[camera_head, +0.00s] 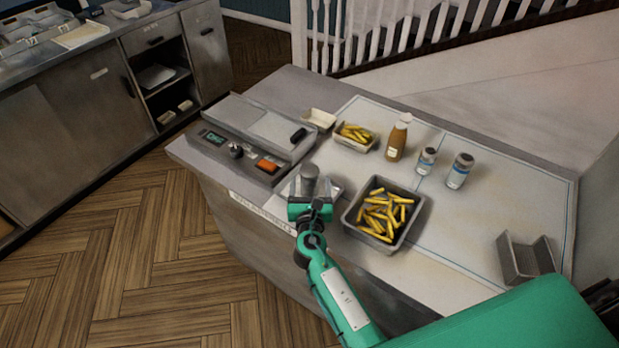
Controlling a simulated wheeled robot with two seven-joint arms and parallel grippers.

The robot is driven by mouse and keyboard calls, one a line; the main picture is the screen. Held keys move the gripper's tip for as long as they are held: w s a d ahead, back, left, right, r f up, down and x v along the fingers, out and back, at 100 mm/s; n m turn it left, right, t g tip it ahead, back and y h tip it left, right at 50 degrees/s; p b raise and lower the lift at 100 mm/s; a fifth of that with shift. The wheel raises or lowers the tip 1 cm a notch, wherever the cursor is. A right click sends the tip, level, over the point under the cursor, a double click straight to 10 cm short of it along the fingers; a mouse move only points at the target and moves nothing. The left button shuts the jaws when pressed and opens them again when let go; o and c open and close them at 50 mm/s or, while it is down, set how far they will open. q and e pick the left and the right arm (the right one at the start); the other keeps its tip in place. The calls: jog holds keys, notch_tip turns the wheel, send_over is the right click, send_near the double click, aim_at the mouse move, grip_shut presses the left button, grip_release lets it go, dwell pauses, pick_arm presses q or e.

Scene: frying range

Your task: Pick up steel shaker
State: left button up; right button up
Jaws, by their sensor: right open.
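The steel shaker (310,173) is a small plain grey cylinder standing near the front edge of the counter, left of the tray of fries. My right gripper (309,189) is at the shaker, its green body just in front of it. Its jaws are open, with the shaker at or between the fingers; I cannot tell whether they touch it. The gripper hides the shaker's lower part. My left gripper is not in view.
A dark tray of fries (359,216) stands close right of the gripper. Behind are a smaller fries tray (340,142), a sauce bottle (397,139) and two blue-labelled containers (426,161) (460,171). A control panel (236,144) lies left; a metal holder (525,259) stands right.

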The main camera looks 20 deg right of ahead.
jog(key=shift+w, duration=0.1)
jog(key=shift+w+d+r+p, duration=0.1)
jog(key=shift+w+r+p, duration=0.1)
jog(key=shift+w, duration=0.15)
jog(key=shift+w+d+r+p, duration=0.1)
jog(key=shift+w+p, duration=0.1)
jog(key=shift+w, duration=0.15)
jog(key=x, duration=0.3)
jog(key=shift+w+f+p, duration=0.2)
jog(key=shift+f+p, duration=0.15)
jog(key=shift+p, duration=0.05)
jog(key=shift+w, duration=0.15)
jog(key=shift+c, duration=0.2)
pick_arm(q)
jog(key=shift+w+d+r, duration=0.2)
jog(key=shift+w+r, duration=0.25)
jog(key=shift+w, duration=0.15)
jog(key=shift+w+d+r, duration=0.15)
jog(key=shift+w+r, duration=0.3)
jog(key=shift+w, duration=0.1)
pick_arm(e)
jog(key=c, duration=1)
